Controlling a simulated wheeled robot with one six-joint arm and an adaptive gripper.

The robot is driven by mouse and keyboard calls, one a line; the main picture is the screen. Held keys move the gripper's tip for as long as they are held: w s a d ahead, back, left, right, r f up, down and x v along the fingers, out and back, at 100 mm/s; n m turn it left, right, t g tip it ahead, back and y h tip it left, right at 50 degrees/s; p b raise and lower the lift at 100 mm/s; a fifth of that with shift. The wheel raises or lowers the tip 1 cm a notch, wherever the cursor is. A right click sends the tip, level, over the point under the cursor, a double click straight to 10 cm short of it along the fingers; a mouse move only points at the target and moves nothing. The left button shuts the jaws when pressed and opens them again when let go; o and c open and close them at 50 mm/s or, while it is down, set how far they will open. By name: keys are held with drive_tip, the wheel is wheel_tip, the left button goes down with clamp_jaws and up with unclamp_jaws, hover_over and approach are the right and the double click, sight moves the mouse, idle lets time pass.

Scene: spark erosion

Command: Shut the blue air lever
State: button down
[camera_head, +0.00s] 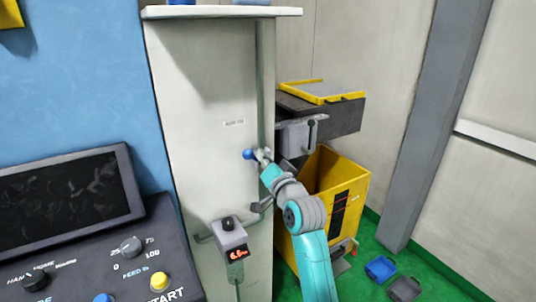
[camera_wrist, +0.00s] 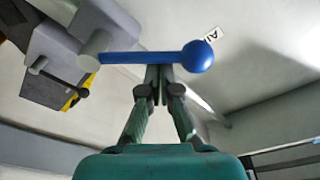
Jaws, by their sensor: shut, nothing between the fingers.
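The blue air lever (camera_wrist: 140,57) lies level across the wrist view. It has a round blue ball (camera_wrist: 197,56) at its right end and a grey pivot (camera_wrist: 95,48) at its left end. In the head view its blue ball (camera_head: 249,154) shows in front of the pale column. My gripper (camera_wrist: 160,72) is shut and empty, its fingertips meeting at the middle of the lever's bar. I cannot tell whether they touch it. In the head view my gripper (camera_head: 263,161) is beside the ball and hides most of the bar.
A grey box with a handle (camera_head: 297,136) is right of the column (camera_head: 200,130). A yellow bin (camera_head: 345,200) stands below it. A box with a red readout (camera_head: 230,238) hangs on the column's lower part. A control panel (camera_head: 110,265) fills the lower left.

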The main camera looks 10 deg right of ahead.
drive_tip(key=shift+s+a+f+n+y, duration=0.15)
drive_tip(key=shift+a+f+n, duration=0.4)
drive_tip(key=shift+n, duration=0.5)
drive_tip(key=shift+s+a+f+n+y, duration=0.1)
drive_tip(key=shift+a+f+n+y, duration=0.15)
drive_tip(key=shift+f+n, duration=0.7)
drive_tip(key=shift+s+a+f+n+y, duration=0.15)
drive_tip(key=shift+a+f+n, duration=0.35)
drive_tip(key=shift+n, duration=0.7)
drive_tip(key=shift+f, duration=0.3)
drive_tip(key=r, duration=0.4)
drive_tip(key=shift+w+a+r, duration=0.15)
drive_tip(key=shift+w+r, duration=0.1)
drive_tip(key=shift+w, duration=0.15)
drive_tip(key=v, duration=1)
